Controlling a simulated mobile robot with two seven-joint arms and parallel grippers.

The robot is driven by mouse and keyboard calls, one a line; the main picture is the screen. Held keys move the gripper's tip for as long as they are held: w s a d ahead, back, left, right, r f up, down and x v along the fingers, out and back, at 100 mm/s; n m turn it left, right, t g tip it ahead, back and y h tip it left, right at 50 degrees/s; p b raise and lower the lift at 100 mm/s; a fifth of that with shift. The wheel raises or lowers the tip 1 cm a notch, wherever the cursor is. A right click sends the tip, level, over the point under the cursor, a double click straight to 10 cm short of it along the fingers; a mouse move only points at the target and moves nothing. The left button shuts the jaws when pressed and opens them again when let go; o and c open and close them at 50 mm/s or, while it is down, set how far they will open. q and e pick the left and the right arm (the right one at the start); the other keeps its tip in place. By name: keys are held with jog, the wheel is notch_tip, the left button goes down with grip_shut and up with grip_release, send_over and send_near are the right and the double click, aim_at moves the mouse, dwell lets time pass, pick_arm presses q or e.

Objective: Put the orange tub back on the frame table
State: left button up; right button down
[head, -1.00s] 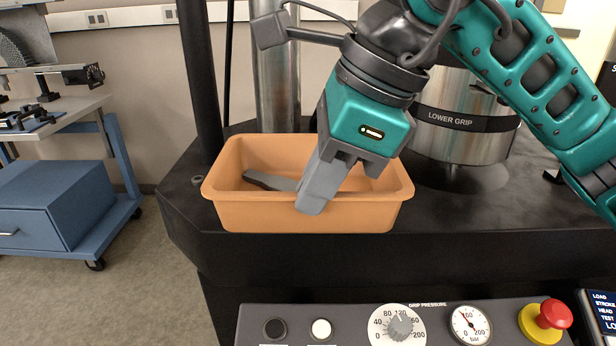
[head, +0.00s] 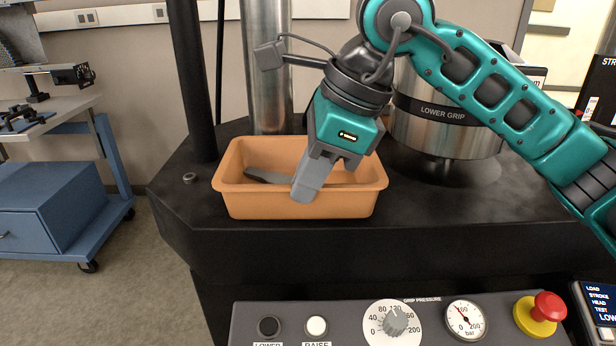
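The orange tub (head: 245,203) is upright over the black frame table (head: 450,215), close to its front edge. I cannot tell whether its base fully touches the top. A dark grey piece (head: 262,176) lies inside it. My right gripper (head: 306,190) points down at the tub's near wall. One grey finger overlaps the near rim from the front; the other is mostly hidden. It appears shut on that wall. My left gripper is not in view.
A dark column (head: 193,90) and a metal column (head: 266,75) stand behind the tub. The lower grip cylinder (head: 445,130) is to its right. A control panel (head: 345,318) with a red knob (head: 549,306) is in front. A blue cart (head: 60,205) is at left.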

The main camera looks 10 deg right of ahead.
jog(key=shift+f, duration=0.2)
jog(key=c, duration=1.3)
grip_release()
jog(key=shift+c, duration=0.2)
jog(key=shift+r, duration=0.45)
jog(key=p+v, duration=0.2)
jog(key=v, duration=0.9)
jog(key=shift+r, duration=0.25)
jog(key=shift+s+d, duration=0.1)
jog(key=shift+d, duration=0.05)
